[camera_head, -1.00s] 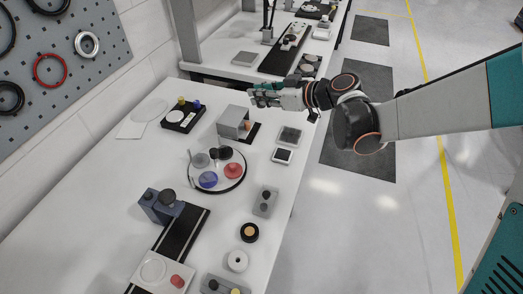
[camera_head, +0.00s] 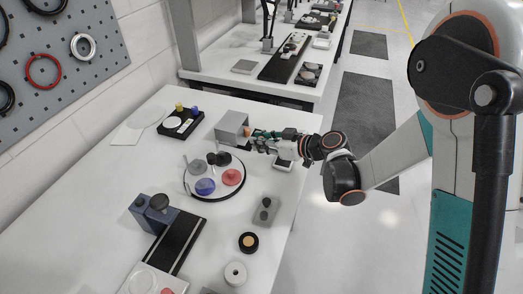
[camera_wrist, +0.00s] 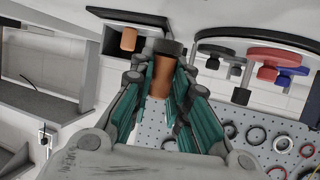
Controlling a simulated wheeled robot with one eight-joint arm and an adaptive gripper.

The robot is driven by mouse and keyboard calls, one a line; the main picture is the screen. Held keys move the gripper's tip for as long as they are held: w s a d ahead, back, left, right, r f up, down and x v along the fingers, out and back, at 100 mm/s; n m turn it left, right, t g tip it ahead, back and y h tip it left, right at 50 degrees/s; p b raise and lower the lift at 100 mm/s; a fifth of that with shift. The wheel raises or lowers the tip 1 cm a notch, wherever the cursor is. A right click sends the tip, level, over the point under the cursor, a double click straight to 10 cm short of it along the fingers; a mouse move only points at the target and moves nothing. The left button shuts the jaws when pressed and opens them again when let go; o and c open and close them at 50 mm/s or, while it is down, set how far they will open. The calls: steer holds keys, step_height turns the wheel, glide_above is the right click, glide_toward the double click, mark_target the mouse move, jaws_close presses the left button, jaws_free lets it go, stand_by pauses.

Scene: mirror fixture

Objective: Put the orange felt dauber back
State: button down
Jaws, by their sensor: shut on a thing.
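My gripper (camera_head: 262,138) is shut on an orange-brown cylinder with a dark cap (camera_wrist: 163,82), which looks like the orange felt dauber. In the wrist view it sits between the teal finger pads, with its dark end beyond the fingertips. In the head view the fingers hide most of it. A grey box-like block (camera_head: 232,127) stands just left of the gripper. A second, smaller orange cylinder (camera_wrist: 128,39) shows at the dark opening of a grey box in the wrist view, apart from the held one.
A round tray (camera_head: 188,191) with red, blue and grey knobbed discs lies in front-left of the gripper. A grey two-knob block (camera_head: 265,212) and a dark-framed pad (camera_head: 283,165) lie near the right edge. A black tray (camera_head: 196,116) stands behind left.

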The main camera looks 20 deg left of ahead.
steer(key=shift+f+b, duration=0.55)
steer(key=shift+f, duration=1)
steer(key=shift+f, duration=0.2)
steer(key=c, duration=1.5)
jaws_free()
steer(key=shift+c, duration=0.2)
steer(key=shift+r, duration=0.1)
steer(key=p+v, duration=0.1)
steer(key=v, duration=0.3)
steer(key=p+v, duration=0.1)
steer(key=v, duration=0.4)
steer(key=f+p+v, duration=0.1)
steer(key=p+v, duration=0.1)
steer(key=v, duration=0.2)
steer(key=shift+s+d+r, duration=0.15)
steer(key=shift+s+d, duration=0.25)
steer(key=shift+d, duration=0.05)
